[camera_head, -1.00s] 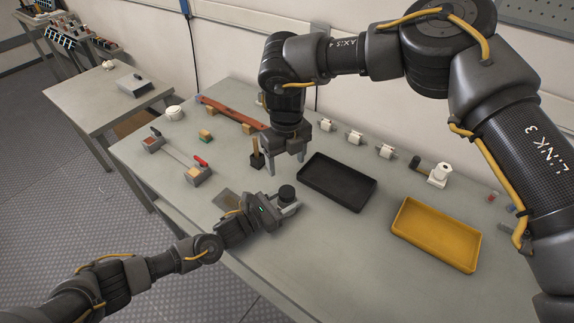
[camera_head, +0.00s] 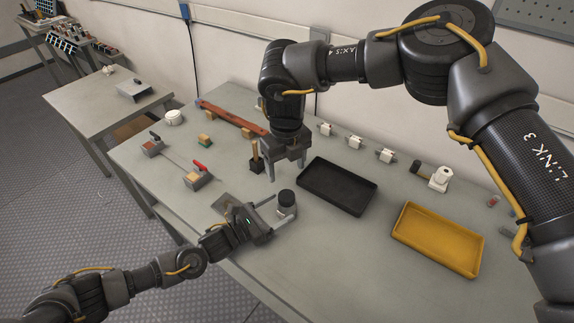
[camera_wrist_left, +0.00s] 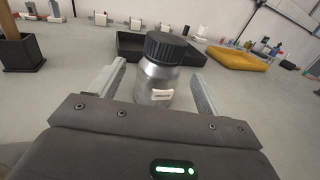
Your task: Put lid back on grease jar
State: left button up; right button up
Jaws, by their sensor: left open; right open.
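The grease jar (camera_head: 287,211) stands upright on the table, a silvery body with a label, with the black lid (camera_head: 287,196) sitting on top. In the left wrist view the jar body (camera_wrist_left: 157,85) and the ribbed lid (camera_wrist_left: 166,47) show between and beyond my left fingers. My left gripper (camera_head: 277,214) is open, its fingertips near the jar, one on each side. Whether they touch it I cannot tell. My right gripper (camera_head: 287,169) is open and empty, pointing down above the table, behind the jar and beside the black tray.
A black tray (camera_head: 337,186) and a yellow tray (camera_head: 437,239) lie to the right. A brush in a dark holder (camera_head: 256,161) stands near my right gripper. Several white fuse holders (camera_head: 355,140) line the back. A test fixture (camera_head: 180,165) lies on the left.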

pick_arm(q)
jog(key=b+v, duration=0.1)
jog(key=v, duration=0.6)
dwell(0.4)
